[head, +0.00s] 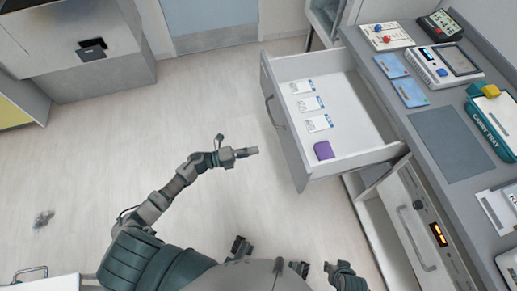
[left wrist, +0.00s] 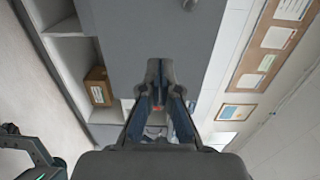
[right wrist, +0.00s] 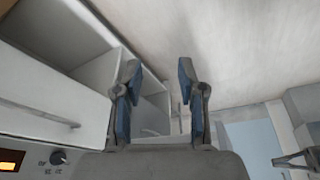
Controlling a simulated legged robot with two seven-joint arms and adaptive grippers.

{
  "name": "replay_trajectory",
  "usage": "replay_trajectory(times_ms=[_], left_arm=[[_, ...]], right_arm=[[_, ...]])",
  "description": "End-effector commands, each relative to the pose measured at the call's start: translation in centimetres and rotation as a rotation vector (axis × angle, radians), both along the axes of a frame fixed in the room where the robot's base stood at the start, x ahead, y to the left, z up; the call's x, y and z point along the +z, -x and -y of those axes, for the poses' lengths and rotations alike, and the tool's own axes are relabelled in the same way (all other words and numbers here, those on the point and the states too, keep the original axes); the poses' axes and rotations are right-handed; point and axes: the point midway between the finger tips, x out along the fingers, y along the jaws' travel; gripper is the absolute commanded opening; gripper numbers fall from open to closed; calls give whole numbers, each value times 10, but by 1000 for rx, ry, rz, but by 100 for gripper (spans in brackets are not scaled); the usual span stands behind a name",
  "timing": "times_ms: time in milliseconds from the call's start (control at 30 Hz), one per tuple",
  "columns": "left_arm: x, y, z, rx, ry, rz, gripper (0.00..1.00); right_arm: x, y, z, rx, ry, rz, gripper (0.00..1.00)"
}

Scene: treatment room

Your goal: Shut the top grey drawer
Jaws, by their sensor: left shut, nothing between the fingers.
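The top grey drawer (head: 285,125) is pulled far out of the counter unit in the head view. Its long handle (head: 272,112) is on the front panel, facing my left arm. Inside lie several white labelled packets (head: 308,103) and a purple block (head: 323,150). My left gripper (head: 256,151) is shut and empty, left of the drawer front with a gap of floor between. In the left wrist view, the shut fingers (left wrist: 158,68) are before a grey panel (left wrist: 130,35) that seems to be the drawer front. My right gripper (right wrist: 157,68) is open and empty.
The counter top (head: 455,145) holds a teal carry tray (head: 490,120), devices and blue cards. Below the drawer is a unit with an orange display (head: 438,235), also in the right wrist view (right wrist: 10,160). The floor (head: 200,110) left of the drawer is clear.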

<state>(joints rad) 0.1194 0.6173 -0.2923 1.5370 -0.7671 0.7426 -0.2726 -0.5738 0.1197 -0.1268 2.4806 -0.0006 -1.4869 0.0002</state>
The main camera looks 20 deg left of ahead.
Motion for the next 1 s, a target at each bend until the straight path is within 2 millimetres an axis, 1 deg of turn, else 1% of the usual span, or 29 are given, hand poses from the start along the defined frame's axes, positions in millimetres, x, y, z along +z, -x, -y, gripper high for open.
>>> replay_trajectory(times_ms=[33,300,500,700,1000], left_arm=[[1,-7,9,-2,3,2,0],[0,-41,57,1,4,0,0],[-1,-58,81,1,2,-1,0],[-1,-66,90,3,3,-3,0],[0,-66,91,3,3,-2,0]], right_arm=[[-1,-1,-1,0,-2,6,40],[-1,-12,-3,3,-12,53,40],[0,-21,-6,5,-19,94,40],[1,-27,-7,6,-24,122,40],[2,-27,-8,9,-28,123,40]])
